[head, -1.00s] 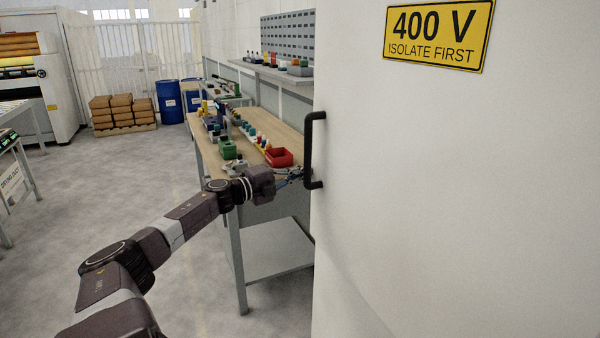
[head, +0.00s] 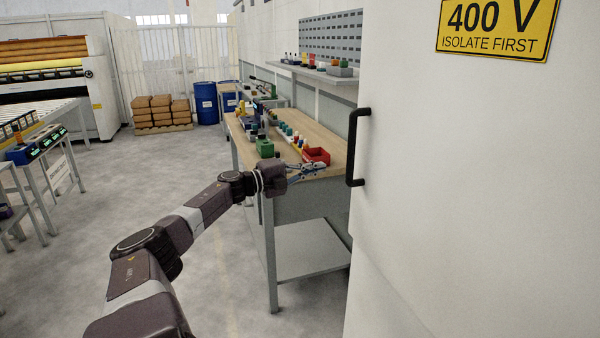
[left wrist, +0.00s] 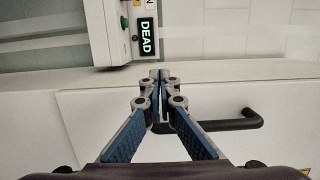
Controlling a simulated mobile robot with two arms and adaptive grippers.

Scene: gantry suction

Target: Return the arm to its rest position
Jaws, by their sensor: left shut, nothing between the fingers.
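My left arm (head: 205,205) reaches from the bottom left of the head view towards the white cabinet. My left gripper (head: 322,166) is at its end, in front of the workbench, to the left of the cabinet's black handle (head: 354,148). A gap shows between fingertips and handle. In the left wrist view the gripper's blue-padded fingers (left wrist: 160,78) meet at the tips with nothing between them. The black handle (left wrist: 235,121) shows there behind and right of the fingers. My right gripper is in neither view.
The white cabinet door (head: 470,200) with a yellow 400 V sign (head: 497,28) fills the right side. The workbench (head: 272,205) holds a red bin (head: 316,156) and small parts. A box with a DEAD display (left wrist: 147,36) shows in the wrist view.

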